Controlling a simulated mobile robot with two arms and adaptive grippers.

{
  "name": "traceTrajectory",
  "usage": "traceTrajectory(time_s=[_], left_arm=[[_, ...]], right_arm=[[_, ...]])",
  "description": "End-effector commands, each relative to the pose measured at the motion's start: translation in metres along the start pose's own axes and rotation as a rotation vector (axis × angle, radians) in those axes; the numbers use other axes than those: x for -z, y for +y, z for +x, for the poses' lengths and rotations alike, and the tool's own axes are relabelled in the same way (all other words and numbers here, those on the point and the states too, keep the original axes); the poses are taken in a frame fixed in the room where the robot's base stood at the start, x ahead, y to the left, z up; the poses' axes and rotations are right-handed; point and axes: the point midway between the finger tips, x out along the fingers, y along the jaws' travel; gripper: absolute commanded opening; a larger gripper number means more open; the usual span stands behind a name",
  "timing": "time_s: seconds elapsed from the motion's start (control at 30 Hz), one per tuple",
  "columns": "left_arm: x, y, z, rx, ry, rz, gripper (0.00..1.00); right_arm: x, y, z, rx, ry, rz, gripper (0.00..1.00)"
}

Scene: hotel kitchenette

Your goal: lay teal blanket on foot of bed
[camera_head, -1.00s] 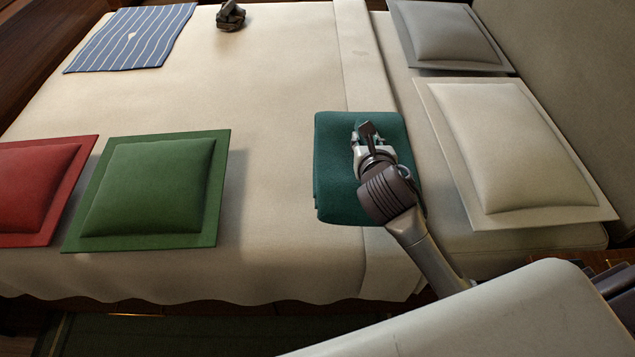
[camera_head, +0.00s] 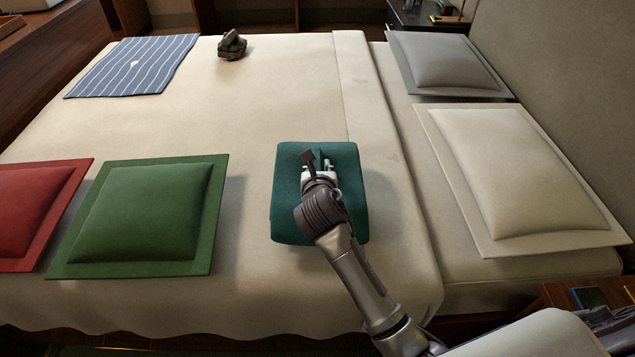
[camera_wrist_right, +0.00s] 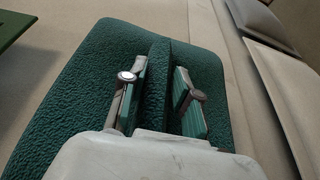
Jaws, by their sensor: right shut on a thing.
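The folded teal blanket (camera_head: 290,215) is over the cream bed (camera_head: 255,110), right of the green cushion in the head view. My right gripper (camera_head: 319,163) is shut on a raised fold of it. In the right wrist view the fold of the blanket (camera_wrist_right: 75,90) stands between the two fingers of the gripper (camera_wrist_right: 158,85). I cannot tell whether the blanket touches the bed or hangs just above it. My left gripper is not in view.
A green cushion (camera_head: 140,215) and a red cushion (camera_head: 30,215) lie at the left. A striped blue cloth (camera_head: 132,65) and a dark lumpy object (camera_head: 231,45) lie at the far side. Pale pillows (camera_head: 520,170) and (camera_head: 445,62) line the right. The bed's middle is clear.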

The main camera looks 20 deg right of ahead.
Motion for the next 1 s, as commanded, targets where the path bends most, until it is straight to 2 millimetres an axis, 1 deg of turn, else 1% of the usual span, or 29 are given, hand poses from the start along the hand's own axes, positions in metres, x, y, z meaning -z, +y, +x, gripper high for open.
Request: traceTrajectory(time_s=[0.07, 0.17, 0.3, 0.5, 0.53, 0.7, 0.8, 1.0], left_arm=[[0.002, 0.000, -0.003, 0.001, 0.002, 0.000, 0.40], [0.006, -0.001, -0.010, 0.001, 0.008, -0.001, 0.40], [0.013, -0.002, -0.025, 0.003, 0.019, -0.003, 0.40], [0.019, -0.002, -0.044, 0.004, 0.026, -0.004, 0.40], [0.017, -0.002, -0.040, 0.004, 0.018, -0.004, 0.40], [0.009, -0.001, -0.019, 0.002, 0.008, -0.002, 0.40], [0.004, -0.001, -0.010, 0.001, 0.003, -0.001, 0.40], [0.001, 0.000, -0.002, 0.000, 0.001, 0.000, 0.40]], right_arm=[[-0.001, 0.002, 0.001, -0.001, -0.005, 0.002, 0.00], [0.006, 0.002, 0.004, -0.002, -0.004, 0.002, 0.00], [0.017, 0.002, 0.008, -0.001, -0.003, 0.002, 0.00], [0.027, 0.002, 0.013, -0.002, -0.005, 0.002, 0.00], [0.025, 0.002, 0.012, -0.001, -0.005, 0.001, 0.00], [0.028, 0.001, 0.013, -0.001, -0.004, 0.000, 0.00], [0.029, 0.001, 0.013, -0.001, -0.004, 0.000, 0.00], [0.032, 0.001, 0.014, -0.001, -0.004, 0.001, 0.00]])
